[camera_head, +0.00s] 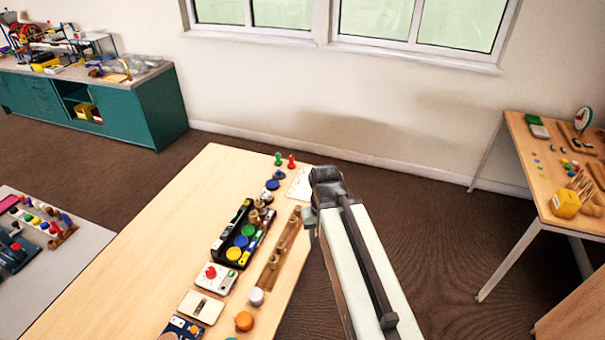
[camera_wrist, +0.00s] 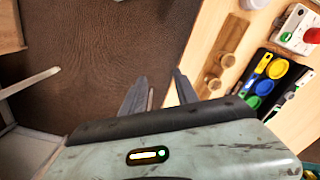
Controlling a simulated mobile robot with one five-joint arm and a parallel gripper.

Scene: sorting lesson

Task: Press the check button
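A white box (camera_head: 214,279) with a round red button (camera_head: 211,272) on top sits on the light wooden table, left of the wooden rail. I take this as the check button, though no label is readable. In the wrist view the red button (camera_wrist: 312,36) shows at the upper right edge, partly cut off, with a small green spot on its box (camera_wrist: 293,28). My gripper (camera_wrist: 158,86) is open and empty, its two dark fingers apart. It is over the table's right edge and the floor, well away from the button.
A black tray (camera_head: 218,245) with coloured discs lies behind the white box. A wooden rail (camera_head: 268,279) with pegs, a white knob (camera_head: 256,296) and an orange knob (camera_head: 244,321) stand nearby. The left part of the wooden table (camera_head: 140,255) is clear.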

